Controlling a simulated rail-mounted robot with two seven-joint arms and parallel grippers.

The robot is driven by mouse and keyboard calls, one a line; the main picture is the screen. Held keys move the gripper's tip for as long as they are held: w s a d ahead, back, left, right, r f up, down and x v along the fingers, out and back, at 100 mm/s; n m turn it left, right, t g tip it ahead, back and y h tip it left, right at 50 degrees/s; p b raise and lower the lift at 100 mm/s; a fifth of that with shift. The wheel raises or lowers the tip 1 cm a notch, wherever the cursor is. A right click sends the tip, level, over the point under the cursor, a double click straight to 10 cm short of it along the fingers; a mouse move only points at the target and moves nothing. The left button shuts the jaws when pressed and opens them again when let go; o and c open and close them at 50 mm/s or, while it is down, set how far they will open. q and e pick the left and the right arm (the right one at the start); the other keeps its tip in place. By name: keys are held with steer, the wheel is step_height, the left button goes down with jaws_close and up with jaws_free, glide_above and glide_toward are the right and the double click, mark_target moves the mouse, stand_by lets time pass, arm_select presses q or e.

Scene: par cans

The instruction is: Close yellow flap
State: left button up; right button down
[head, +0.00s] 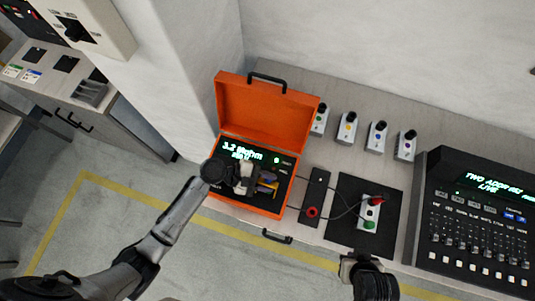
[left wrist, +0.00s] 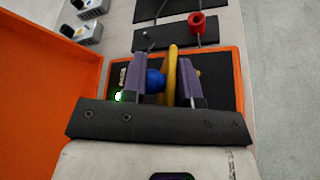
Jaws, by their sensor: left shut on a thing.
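An orange case (head: 262,112) stands on the bench with its lid up and a lit green display (head: 242,150) inside. My left gripper (head: 266,184) is down over the case's panel. In the left wrist view its two purple fingers (left wrist: 167,72) are on either side of the yellow flap (left wrist: 172,62), a narrow upright curved piece, and a blue knob (left wrist: 155,82). The gripper is shut on the yellow flap, as best I can see; the palm hides its lower part. My right gripper (head: 358,266) is in front of the bench edge, and its jaws are unclear.
A lighting console (head: 480,225) fills the right.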

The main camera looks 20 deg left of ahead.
arm_select(q)
steer(key=shift+r, duration=0.1)
steer(key=shift+s+m+t, duration=0.25)
steer(key=shift+m+t, duration=0.05)
steer(key=shift+m, duration=0.2)
steer(key=shift+s+f+m+t+h+b, duration=0.35)
steer(key=shift+m+b, duration=0.15)
steer(key=shift+b, duration=0.1)
steer(key=m+b, duration=0.1)
steer(key=s+m+t+h+b, duration=0.1)
steer(key=b, duration=0.1)
steer(key=shift+s+f+m+b, duration=0.1)
steer(key=shift+f+m+b, duration=0.2)
steer(key=shift+f, duration=0.1)
steer(key=shift+s+t+b, duration=0.1)
steer(key=shift+t+b, duration=0.15)
steer(key=shift+b, duration=0.05)
steer(key=o, duration=0.7)
steer(key=shift+o, duration=0.3)
steer(key=shift+f, duration=0.1)
